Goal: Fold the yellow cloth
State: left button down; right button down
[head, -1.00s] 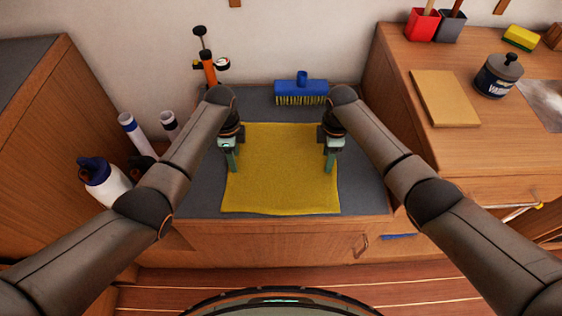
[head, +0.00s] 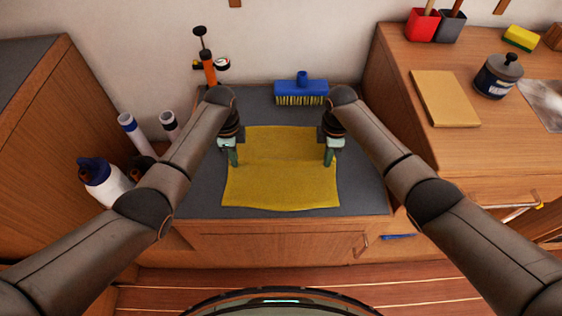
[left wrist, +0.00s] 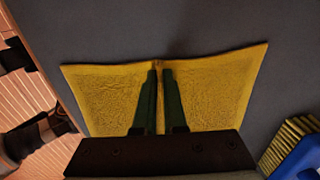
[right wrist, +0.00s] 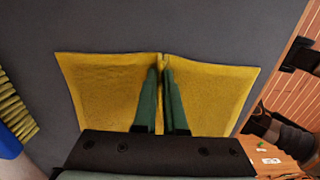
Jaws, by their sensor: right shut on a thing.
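The yellow cloth (head: 281,188) lies on the grey top of the low cabinet, with a raised ridge across its middle between my two grippers. My left gripper (head: 234,163) is shut on the cloth at its left edge. In the left wrist view, a pinched ridge of the cloth (left wrist: 105,95) rises between the fingers. My right gripper (head: 328,163) is shut on the cloth at its right edge. In the right wrist view, the cloth (right wrist: 105,95) is also bunched between the fingers. The cloth's near and far parts slope away on both sides of the ridge.
A blue brush (head: 302,88) stands behind the cloth, and an orange pump (head: 208,70) is at the back left. A white bottle (head: 103,183) stands left. A higher wooden counter (head: 450,145) bounds the right. Grey surface (head: 365,190) is free beside the cloth.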

pick_arm(q)
jog(key=shift+r, duration=0.1)
pick_arm(e)
jog(key=shift+r, duration=0.1)
dwell(0.6)
